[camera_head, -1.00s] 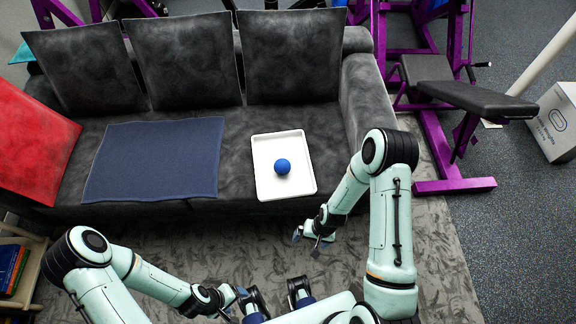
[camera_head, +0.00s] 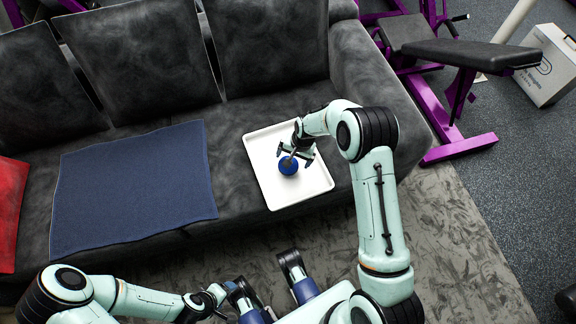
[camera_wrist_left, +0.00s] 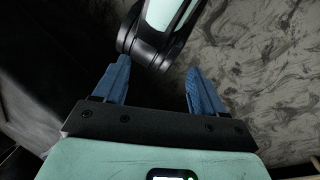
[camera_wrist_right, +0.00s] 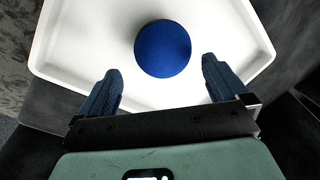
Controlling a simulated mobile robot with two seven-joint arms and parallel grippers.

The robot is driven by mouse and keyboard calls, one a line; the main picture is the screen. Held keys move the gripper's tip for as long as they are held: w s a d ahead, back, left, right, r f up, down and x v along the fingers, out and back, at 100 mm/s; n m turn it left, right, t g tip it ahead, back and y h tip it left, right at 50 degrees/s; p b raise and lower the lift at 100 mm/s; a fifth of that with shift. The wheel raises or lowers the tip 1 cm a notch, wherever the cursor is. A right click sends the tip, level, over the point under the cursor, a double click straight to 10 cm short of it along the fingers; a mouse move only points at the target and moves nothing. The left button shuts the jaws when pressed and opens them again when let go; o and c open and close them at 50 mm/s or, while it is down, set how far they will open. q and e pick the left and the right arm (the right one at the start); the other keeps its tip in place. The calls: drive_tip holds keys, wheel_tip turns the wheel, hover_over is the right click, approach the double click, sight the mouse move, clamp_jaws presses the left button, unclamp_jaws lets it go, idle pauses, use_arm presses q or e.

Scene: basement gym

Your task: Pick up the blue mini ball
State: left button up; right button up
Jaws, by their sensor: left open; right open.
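The blue mini ball (camera_head: 288,166) rests in a white tray (camera_head: 262,185) on the dark sofa. My right gripper (camera_head: 295,153) is over the tray, just above and behind the ball in the head view. In the right wrist view the ball (camera_wrist_right: 163,49) lies ahead of the open, empty fingers (camera_wrist_right: 160,85), roughly centred between them. It is not between the fingertips in that picture. My left gripper (camera_wrist_left: 155,80) is open and empty, low in front of the sofa, with part of my own arm showing beyond its fingers.
A dark blue cloth (camera_head: 135,185) lies on the sofa left of the tray. Grey back cushions (camera_head: 275,50) stand behind it, and a red cushion (camera_head: 12,212) is at the left. A purple exercise bench (camera_head: 450,60) and a white box (camera_head: 545,65) stand at the right.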

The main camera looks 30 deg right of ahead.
drive_tip(key=f, duration=0.2)
drive_tip(key=a+f+b, duration=0.1)
drive_tip(key=f, duration=0.2)
drive_tip(key=shift+w+a+f, duration=0.3)
drive_tip(key=shift+w, duration=0.1)
use_arm(q)
drive_tip(key=shift+w+a+f+t, duration=0.2)
drive_tip(key=shift+w+a+f, duration=0.1)
drive_tip(key=shift+w+f, duration=0.2)
drive_tip(key=shift+w+a+f+t, duration=0.25)
drive_tip(key=shift+w+f, duration=0.1)
drive_tip(key=shift+w, duration=0.25)
use_arm(e)
drive_tip(key=c, duration=0.9)
